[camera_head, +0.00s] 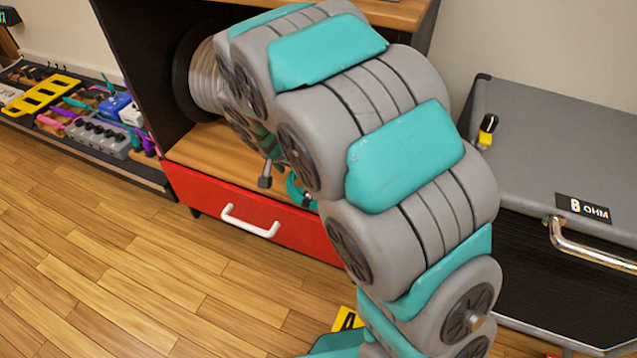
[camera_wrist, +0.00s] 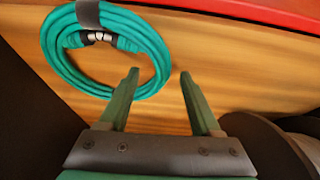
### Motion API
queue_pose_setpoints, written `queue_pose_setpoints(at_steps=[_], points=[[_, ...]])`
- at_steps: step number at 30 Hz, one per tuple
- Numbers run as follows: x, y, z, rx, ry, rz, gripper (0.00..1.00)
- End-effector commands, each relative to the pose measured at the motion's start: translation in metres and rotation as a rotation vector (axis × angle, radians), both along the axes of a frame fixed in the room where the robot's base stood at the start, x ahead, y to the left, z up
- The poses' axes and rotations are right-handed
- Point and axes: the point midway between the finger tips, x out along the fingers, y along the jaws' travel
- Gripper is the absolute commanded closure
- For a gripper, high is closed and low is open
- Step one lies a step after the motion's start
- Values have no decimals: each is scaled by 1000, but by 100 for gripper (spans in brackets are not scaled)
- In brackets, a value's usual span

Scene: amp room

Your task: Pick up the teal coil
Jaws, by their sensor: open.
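The teal coil (camera_wrist: 154,58) is a looped cable lying on a wooden shelf, with a dark strap and silvery connectors at its top. In the wrist view it is at the upper left. My open gripper (camera_wrist: 158,73) has its left fingertip overlapping the coil's lower right side in the picture. The coil's right edge shows between the two fingers; whether they touch it I cannot tell. In the head view only a small part of the coil (camera_head: 293,190) shows, because my arm covers the rest. My fingers are not clear there.
The shelf (camera_head: 200,150) sits in a dark cabinet above a red drawer (camera_head: 200,193) with a white handle (camera_head: 250,222). A round ridged thing (camera_head: 203,75) stands inside. A pedalboard (camera_head: 100,137) is at left, a grey amp (camera_head: 560,125) at right. The wooden floor in front is mostly clear.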

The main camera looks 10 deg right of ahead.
Motion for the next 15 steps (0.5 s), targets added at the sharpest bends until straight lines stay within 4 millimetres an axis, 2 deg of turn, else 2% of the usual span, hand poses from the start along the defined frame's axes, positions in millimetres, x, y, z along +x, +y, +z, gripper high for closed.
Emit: queue_pose_setpoints(at_steps=[3, 9, 15], points=[[4, -3, -11, 1, 0, 0, 35], [4, -3, -11, 1, -2, 0, 35], [4, -3, -11, 0, -1, 0, 57]])
